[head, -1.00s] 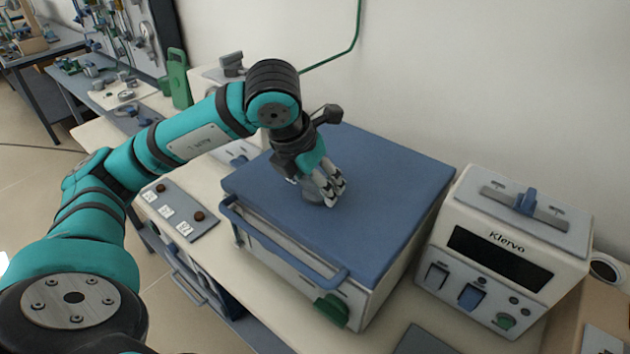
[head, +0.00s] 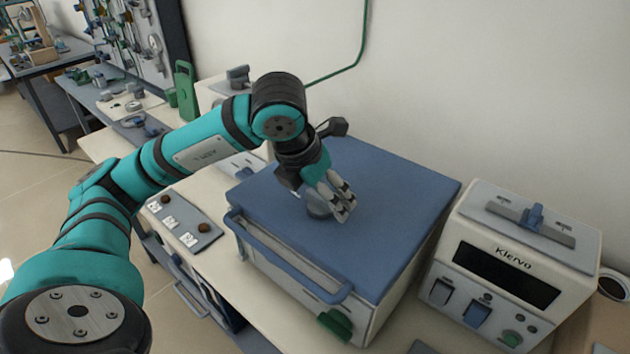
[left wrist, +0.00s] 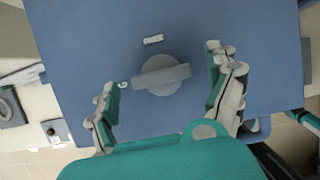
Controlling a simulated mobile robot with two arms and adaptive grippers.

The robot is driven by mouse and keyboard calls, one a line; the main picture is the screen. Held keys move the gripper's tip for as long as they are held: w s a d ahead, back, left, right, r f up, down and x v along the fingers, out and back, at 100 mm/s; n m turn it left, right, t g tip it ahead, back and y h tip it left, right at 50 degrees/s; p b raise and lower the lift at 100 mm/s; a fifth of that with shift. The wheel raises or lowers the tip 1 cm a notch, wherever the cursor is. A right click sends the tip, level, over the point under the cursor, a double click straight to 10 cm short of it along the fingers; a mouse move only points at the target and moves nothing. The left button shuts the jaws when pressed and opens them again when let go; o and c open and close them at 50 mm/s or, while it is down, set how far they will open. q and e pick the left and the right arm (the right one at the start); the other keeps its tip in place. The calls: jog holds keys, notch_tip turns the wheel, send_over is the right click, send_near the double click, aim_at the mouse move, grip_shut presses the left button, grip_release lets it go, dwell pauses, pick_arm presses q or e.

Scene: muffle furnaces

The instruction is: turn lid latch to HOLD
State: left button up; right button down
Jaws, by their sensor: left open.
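The lid latch is a round grey knob with a raised bar across it, set on the blue furnace lid. In the left wrist view the latch (left wrist: 162,76) has its bar lying nearly crosswise, slightly tilted up at the right. A small white label (left wrist: 153,39) is above it, too small to read, and a small white mark (left wrist: 122,85) is at its left. My left gripper (left wrist: 163,77) is open, its fingers on either side of the latch, with visible gaps. In the head view my left gripper (head: 339,199) partly hides the latch (head: 317,207). My right gripper is not in view.
The blue lid (head: 400,190) is closed and has a bar handle (head: 290,262) at its front. A Klervo control unit (head: 510,265) stands to the right. A grey panel with brown knobs (head: 185,220) lies to the left. The wall is close behind.

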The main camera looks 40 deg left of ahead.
pick_arm(q)
jog(key=v, duration=1.1)
jog(key=shift+r, duration=0.3)
jog(key=shift+s, duration=0.15)
